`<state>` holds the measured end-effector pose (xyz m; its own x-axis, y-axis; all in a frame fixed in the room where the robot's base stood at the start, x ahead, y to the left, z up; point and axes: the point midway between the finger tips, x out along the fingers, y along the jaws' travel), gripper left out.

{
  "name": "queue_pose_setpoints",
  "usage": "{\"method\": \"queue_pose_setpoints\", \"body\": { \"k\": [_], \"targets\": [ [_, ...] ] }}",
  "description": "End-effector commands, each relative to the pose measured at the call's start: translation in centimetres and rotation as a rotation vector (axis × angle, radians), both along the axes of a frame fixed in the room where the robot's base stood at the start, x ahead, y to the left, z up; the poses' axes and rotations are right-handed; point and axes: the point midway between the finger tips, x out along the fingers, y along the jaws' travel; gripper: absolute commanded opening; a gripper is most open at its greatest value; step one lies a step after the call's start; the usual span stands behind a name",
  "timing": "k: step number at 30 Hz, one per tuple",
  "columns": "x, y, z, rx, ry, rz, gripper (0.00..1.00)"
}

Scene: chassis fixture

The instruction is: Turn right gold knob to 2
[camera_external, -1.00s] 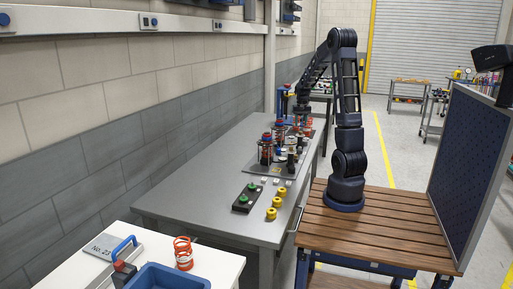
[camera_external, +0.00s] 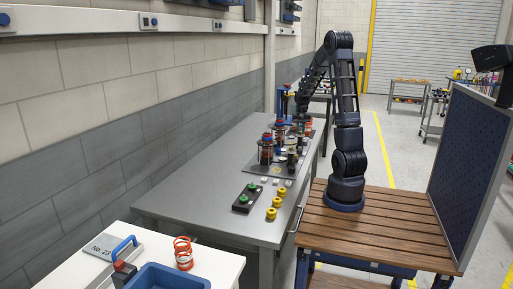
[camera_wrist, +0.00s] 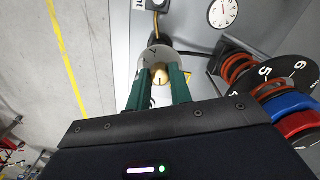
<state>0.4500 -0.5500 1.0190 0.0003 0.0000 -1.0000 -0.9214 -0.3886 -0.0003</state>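A small gold knob (camera_wrist: 160,76) sits on a round grey dial plate (camera_wrist: 152,54) at the upper middle of the wrist view. Part of a marking shows on the plate, but I cannot read the knob's setting. My gripper (camera_wrist: 161,74) has its two green fingers on either side of the knob. I cannot tell whether they press on it or stand slightly apart. In the external view my gripper (camera_external: 302,107) is low at the far end of the grey workbench (camera_external: 205,190); the knob is not distinguishable there.
In the wrist view, a white gauge (camera_wrist: 223,12) lies beyond the knob. A numbered black dial (camera_wrist: 292,74) with an orange coil and blue and red rings stands close to my gripper's right. Yellow knobs (camera_external: 271,214) line the bench's near edge.

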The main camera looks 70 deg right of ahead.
Motion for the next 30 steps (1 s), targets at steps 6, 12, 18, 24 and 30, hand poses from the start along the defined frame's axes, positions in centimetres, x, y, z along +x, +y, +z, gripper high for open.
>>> {"method": "queue_pose_setpoints", "body": {
  "k": [6,12,18,24,30],
  "targets": [
    [0.04,0.02,0.02,0.000,0.000,0.010,0.00],
    [0.06,0.03,0.03,0.000,0.000,0.076,0.00],
    [0.09,0.04,0.04,0.000,0.000,0.211,0.00],
    [0.04,0.00,0.04,0.000,0.000,0.373,0.00],
    [0.05,0.00,0.05,0.000,0.000,0.519,0.00]
  ]
}}
